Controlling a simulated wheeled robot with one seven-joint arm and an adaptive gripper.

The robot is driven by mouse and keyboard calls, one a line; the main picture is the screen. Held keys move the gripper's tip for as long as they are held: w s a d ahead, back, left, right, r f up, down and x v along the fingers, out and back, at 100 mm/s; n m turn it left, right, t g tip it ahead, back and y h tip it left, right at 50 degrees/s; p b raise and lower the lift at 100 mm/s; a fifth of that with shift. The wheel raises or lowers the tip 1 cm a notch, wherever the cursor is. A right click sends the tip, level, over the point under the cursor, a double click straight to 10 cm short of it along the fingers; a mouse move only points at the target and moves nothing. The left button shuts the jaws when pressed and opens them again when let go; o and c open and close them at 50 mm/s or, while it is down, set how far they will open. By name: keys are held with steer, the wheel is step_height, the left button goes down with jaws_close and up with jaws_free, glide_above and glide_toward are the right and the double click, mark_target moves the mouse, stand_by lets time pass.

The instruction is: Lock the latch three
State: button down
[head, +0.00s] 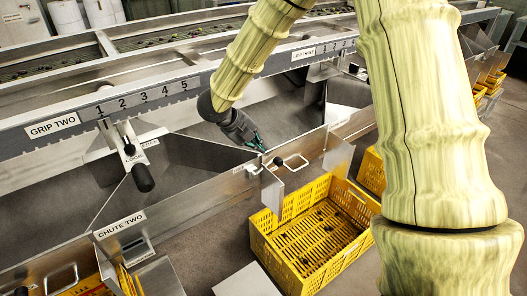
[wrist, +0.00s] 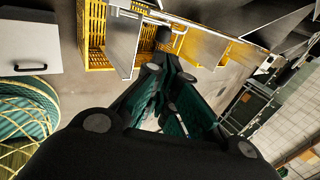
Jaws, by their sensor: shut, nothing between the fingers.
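My gripper (head: 259,144) is shut and empty, just above the top edge of the chute wall in the head view. In the wrist view its dark teal fingers (wrist: 169,62) point away from the camera. A small dark knob (head: 278,161) on the metal gate (head: 285,185) lies just below and right of the fingertips; I take it to be the latch. A dark knob also shows beyond the fingertips in the wrist view (wrist: 163,35). I cannot tell whether the fingers touch it. The small label beside the gate is too small to read.
A yellow crate (head: 315,235) stands on the floor below the gate. At left are the GRIP TWO scale (head: 52,126), a black-handled lever (head: 143,178) and the CHUTE TWO wall (head: 120,224). A grey box (wrist: 28,38) stands on the floor.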

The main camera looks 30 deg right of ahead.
mark_target(275, 160)
steer(key=b+x, duration=0.1)
steer(key=x, duration=1.1)
steer(key=shift+d+f, duration=0.25)
steer(key=shift+f, duration=0.05)
